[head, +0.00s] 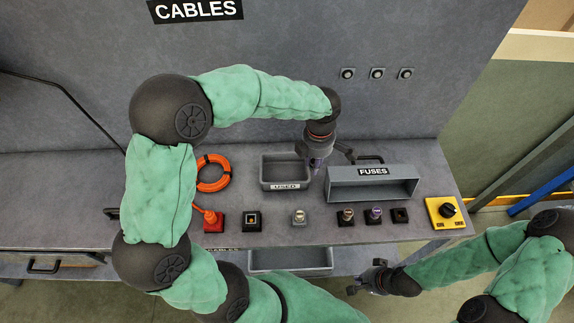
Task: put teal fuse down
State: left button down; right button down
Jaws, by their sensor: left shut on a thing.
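My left gripper (316,168) reaches over the bench from above, between the grey bin labelled USED (285,185) and the grey bin labelled FUSES (345,191). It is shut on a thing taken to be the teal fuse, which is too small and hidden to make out. My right gripper (361,278) is low, in front of the bench edge, with its fingers spread and nothing seen between them. Small fuses stand in holders along the front: a pale one (299,216), a brownish one (346,215) and a purple one (375,212).
A black holder (400,215) looks empty. A yellow switch box (445,212) stands at the right. A red plug base (213,222), a dark square socket (252,221) and an orange cable coil (225,177) lie left.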

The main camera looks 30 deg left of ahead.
pick_arm(q)
jog(key=a+f, duration=0.2)
jog(key=a, duration=0.1)
jog(key=a+f, duration=0.3)
jog(key=w+a+f, duration=0.1)
jog(key=a+f, duration=0.1)
jog(key=a, duration=0.1)
jog(key=shift+a+f+b, duration=0.15)
jog(key=shift+a+b, duration=0.1)
jog(key=shift+b, duration=0.05)
jog(key=shift+s+a+f, duration=0.1)
jog(key=shift+a+f, duration=0.4)
jog(key=shift+f, duration=0.1)
notch_tip(320, 180, down, 3)
jog(key=shift+a+f, duration=0.1)
jog(key=shift+b, duration=0.35)
jog(key=shift+f+b, duration=0.35)
jog(key=shift+f, duration=0.15)
